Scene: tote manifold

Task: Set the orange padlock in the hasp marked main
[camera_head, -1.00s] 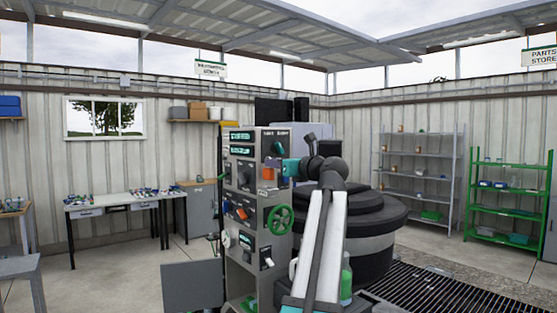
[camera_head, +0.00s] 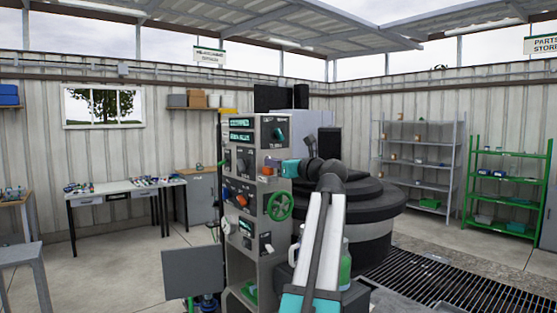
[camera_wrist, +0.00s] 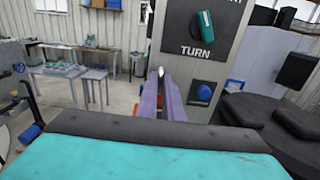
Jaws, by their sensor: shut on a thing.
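The orange padlock shows as a small orange patch (camera_head: 267,171) at the upper right of the grey panel in the head view. In the wrist view a little orange (camera_wrist: 158,119) shows at the fingers, with a pale metal tip between their ends. My gripper (camera_head: 274,163) reaches the panel's face from the right, and its two narrow fingers (camera_wrist: 164,85) are shut on the padlock. Most of the padlock is hidden by the fingers. A hasp and the label "main" cannot be made out, nor whether the padlock touches anything on the panel.
The panel (camera_head: 257,225) carries a teal knob (camera_wrist: 205,30) above "TURN", a blue button (camera_wrist: 203,90), a green handwheel (camera_head: 280,206) and several switches. A black round tank (camera_head: 365,235) stands right behind my arm. A dark flat plate (camera_head: 193,271) stands low left.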

